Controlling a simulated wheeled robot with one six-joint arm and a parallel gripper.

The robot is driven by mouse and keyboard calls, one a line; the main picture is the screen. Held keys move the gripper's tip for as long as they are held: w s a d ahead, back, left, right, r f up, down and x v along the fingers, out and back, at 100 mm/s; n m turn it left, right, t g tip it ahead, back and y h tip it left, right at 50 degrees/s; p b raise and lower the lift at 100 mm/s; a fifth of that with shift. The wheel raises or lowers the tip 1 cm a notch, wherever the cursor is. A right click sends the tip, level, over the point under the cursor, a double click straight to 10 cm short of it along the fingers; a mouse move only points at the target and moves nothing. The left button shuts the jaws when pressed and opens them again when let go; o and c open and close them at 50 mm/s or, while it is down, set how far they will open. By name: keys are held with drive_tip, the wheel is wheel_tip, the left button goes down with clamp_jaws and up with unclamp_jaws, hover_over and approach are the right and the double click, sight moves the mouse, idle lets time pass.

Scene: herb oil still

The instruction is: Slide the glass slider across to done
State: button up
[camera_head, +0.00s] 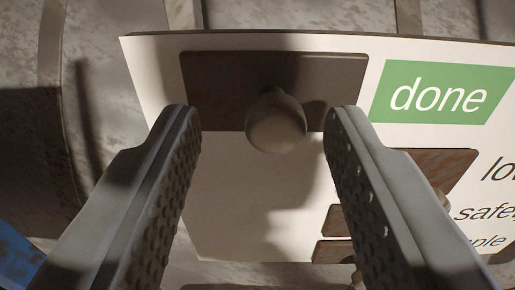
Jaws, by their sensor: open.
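A dark brown slider plate (225,85) with a round knob (276,122) sits at the top of a white board (250,205). A green label reading "done" (444,93) is just right of this plate. My gripper (262,118) is open, with one finger on each side of the knob and a gap on both sides. The fingers look apart from the knob, though I cannot tell the depth. I see no label for glass; other labels at right are partly cut off or hidden by the right finger.
Further brown plates (447,165) lie lower on the board, partly behind my right finger. Text reading "safe" (481,214) is at the right edge. A grey, worn metal surface (250,18) surrounds the board. A blue object (18,255) shows at lower left.

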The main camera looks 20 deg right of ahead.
drive_tip(key=v, duration=1.6)
drive_tip(key=s+d+f+n+y, duration=0.1)
drive_tip(key=s+d+f, duration=0.3)
drive_tip(key=s+f, duration=0.6)
drive_tip(key=s+d+f+n+y, duration=0.1)
drive_tip(key=s+d+f, duration=0.4)
drive_tip(key=s+f, duration=0.6)
drive_tip(key=s+d+f+n+y, duration=0.1)
drive_tip(key=s+d+f+y, duration=0.2)
drive_tip(key=s+f, duration=0.8)
drive_tip(key=s+d, duration=0.2)
drive_tip(key=s, duration=0.4)
drive_tip(key=shift+s+d+f+n+y, duration=0.2)
drive_tip(key=shift+s+d+n+y, duration=0.05)
drive_tip(key=shift+n+y, duration=0.05)
